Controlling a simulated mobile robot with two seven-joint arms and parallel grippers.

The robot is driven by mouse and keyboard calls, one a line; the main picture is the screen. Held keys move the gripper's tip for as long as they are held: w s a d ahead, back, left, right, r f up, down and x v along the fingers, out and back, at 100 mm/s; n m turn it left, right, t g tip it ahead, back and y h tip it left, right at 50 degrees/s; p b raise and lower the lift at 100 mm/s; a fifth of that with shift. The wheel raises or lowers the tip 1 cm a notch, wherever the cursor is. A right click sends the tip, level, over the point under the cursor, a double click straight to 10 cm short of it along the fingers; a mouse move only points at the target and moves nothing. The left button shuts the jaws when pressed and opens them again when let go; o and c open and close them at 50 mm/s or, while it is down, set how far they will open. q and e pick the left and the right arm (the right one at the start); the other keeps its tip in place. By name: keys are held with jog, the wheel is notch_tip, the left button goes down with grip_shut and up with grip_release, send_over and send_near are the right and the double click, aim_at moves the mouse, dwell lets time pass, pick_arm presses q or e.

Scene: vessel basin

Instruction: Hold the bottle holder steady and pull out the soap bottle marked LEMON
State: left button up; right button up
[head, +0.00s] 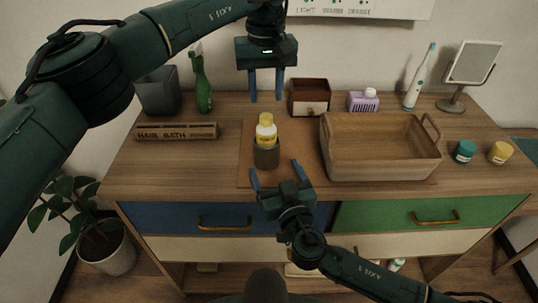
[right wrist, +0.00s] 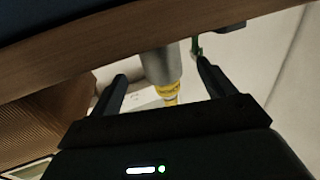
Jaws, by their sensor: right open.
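The soap bottle (head: 266,132), white with a yellow top and yellow label, stands upright in the round dark bottle holder (head: 266,157). Its lettering is too small to read. The holder is on a brown mat on the cabinet top. My left gripper (head: 266,100) is open and empty, pointing down above and behind the bottle. My right gripper (head: 275,168) is open in front of the holder, fingers pointing toward it. In the right wrist view the grey holder (right wrist: 157,66) and the yellow part of the bottle (right wrist: 170,91) show between the spread fingers.
A wooden basket (head: 380,168) stands just right of the holder. A small drawer box (head: 309,95) and a purple bottle (head: 363,101) are behind. A wooden sign block (head: 176,131) and green spray bottle (head: 201,85) are left. Jars (head: 464,152) and a mirror (head: 472,64) are far right.

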aim_at(271, 160)
jog(key=x, duration=0.7)
jog(key=shift+w+a, duration=0.1)
jog(key=shift+w, duration=0.05)
jog(key=c, duration=1.1)
jog(key=shift+f, duration=0.1)
